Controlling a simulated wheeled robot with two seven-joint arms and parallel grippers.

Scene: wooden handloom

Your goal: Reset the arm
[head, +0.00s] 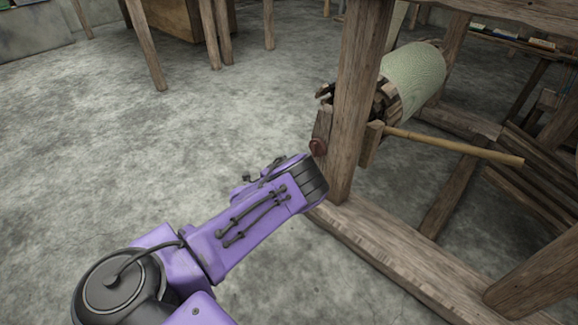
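A purple arm of mine (245,225) comes in from the lower left and reaches up and right. It ends in a dark ribbed part (312,183) close to the foot of the loom's upright post.
The wooden loom frame (352,95) fills the right side. A cloth roll (415,78) and a long wooden stick (455,146) show there. A low beam (385,250) runs along the floor. Wooden legs (148,45) stand at the back left. The grey floor (90,150) at left is clear.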

